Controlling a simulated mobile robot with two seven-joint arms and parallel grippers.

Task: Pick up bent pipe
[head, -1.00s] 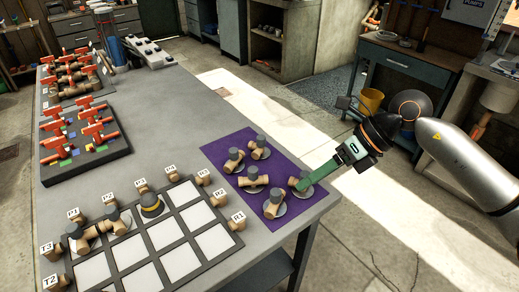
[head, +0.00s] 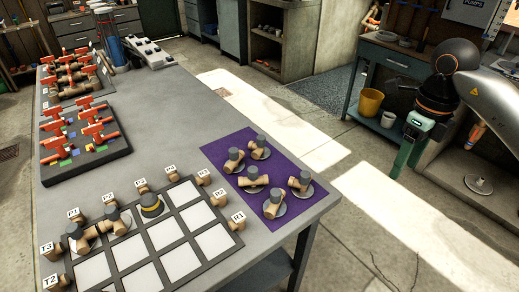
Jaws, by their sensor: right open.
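Several tan pipe pieces with grey caps, some seeming bent, sit on a purple mat (head: 222,148) at the table's right corner. The pipe piece nearest the right edge (head: 300,180) rests on a round grey disc, with others at the front (head: 272,205), middle (head: 254,180) and back (head: 260,143). My right gripper (head: 401,170), green with a dark wrist, is open and empty. It hangs pointing down, off the table to the right, well apart from the mat. My left gripper is not in view.
A dark-framed grid board (head: 165,234) with white cells and labelled tan fittings lies at the table's front. Red-handled valves on a dark tray (head: 88,167) stand at left. The table's middle is clear. A workbench (head: 398,62) and yellow bucket (head: 370,101) stand behind my right arm.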

